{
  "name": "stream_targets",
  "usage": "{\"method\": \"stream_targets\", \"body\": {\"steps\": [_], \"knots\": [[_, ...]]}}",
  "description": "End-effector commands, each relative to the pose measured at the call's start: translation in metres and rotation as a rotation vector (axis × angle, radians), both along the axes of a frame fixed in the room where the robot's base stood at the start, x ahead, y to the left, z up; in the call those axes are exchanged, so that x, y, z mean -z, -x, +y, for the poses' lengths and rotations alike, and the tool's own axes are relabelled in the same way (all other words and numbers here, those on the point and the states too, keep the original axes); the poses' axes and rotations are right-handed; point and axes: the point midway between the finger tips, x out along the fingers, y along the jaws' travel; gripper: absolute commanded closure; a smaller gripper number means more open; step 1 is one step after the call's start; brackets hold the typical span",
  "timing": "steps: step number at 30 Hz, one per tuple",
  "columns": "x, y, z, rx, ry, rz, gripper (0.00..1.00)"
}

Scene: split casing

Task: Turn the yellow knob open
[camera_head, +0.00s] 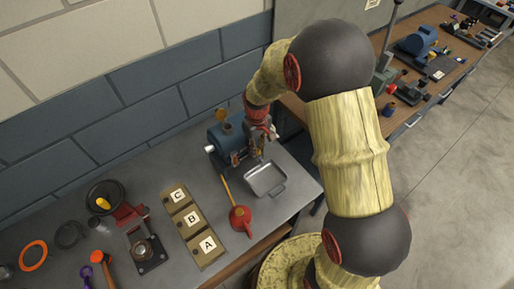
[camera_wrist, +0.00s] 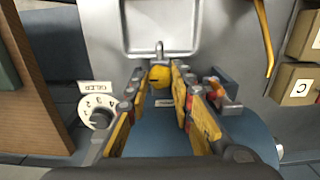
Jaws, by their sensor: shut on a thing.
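The yellow knob (camera_wrist: 159,77) shows in the wrist view, on the front of a blue casing (camera_wrist: 195,138), just below a small grey spout or hook. My gripper (camera_wrist: 160,80) has its yellow-and-black fingers on either side of the knob and is shut on it. In the head view the blue casing (camera_head: 226,137) stands on the grey bench near the wall, and my gripper (camera_head: 256,144) reaches its front from the right. The knob cannot be made out there. A white numbered dial (camera_wrist: 98,108) labelled "OILER" is left of my gripper in the wrist view.
A grey metal tray (camera_head: 265,180) lies in front of the casing. Boxes marked A, B and C (camera_head: 191,219) stand farther left. A second bench (camera_head: 440,80) holds several tools.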

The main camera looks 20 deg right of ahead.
Motion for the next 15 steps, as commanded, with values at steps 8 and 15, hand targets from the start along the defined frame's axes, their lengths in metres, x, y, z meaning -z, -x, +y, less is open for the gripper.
{"method": "stream_targets", "body": {"steps": [8,15], "knots": [[0.0002,0.0004,0.0001,-0.215,0.000,0.001,1.00],[-0.0001,0.0001,0.0001,-0.444,0.000,0.000,1.00]]}}
